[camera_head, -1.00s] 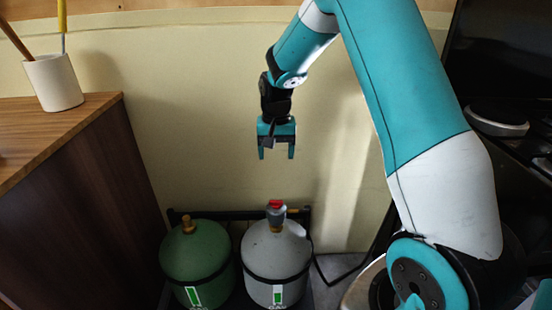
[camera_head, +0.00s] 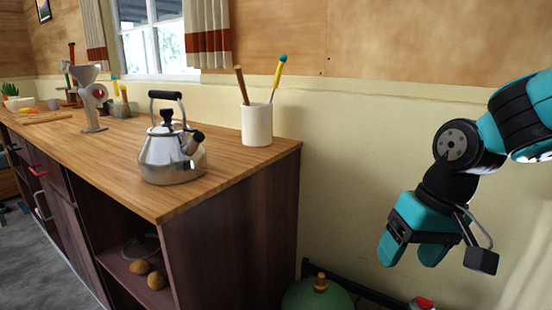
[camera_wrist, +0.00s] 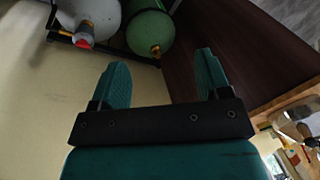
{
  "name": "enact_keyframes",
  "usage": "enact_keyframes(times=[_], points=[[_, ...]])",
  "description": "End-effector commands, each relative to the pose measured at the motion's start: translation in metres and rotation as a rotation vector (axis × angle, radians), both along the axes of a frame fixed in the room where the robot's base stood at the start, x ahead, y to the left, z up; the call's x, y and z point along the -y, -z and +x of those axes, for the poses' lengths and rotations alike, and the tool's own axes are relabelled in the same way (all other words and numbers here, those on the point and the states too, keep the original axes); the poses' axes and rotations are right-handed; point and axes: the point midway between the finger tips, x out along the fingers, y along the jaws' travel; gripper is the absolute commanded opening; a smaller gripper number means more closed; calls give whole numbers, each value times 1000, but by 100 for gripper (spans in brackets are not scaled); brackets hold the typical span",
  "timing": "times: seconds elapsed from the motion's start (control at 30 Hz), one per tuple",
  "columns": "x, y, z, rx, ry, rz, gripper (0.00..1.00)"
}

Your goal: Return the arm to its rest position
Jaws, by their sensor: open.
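My gripper (camera_head: 410,258) hangs at the right of the head view, in front of the cream wall, with its teal fingers pointing down. In the wrist view its two fingers (camera_wrist: 163,82) stand apart with nothing between them. My arm is bent and comes in from the right edge of the head view. The gripper is to the right of the wooden counter and touches nothing that I can see.
A counter (camera_head: 235,175) holds a steel kettle (camera_head: 172,150) and a white cup (camera_head: 257,125) with utensils. A green tank (camera_head: 318,295) and a red-topped tank (camera_head: 423,303) stand low beside it; both show in the wrist view. The wall (camera_head: 350,190) is bare.

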Motion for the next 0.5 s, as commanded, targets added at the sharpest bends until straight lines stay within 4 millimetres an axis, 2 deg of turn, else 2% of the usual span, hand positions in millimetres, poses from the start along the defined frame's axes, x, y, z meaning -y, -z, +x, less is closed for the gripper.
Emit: enact_keyframes(times=[0.03, 0.1, 0.33, 0.4, 0.5], points=[[-15, -8, -24, 19, -83, 21, 70], [-30, -15, -53, 37, -186, 46, 70], [-61, -24, -142, 89, -480, 125, 70], [-61, -48, -142, 88, -483, 126, 70], [-61, -71, -141, 86, -480, 125, 70]])
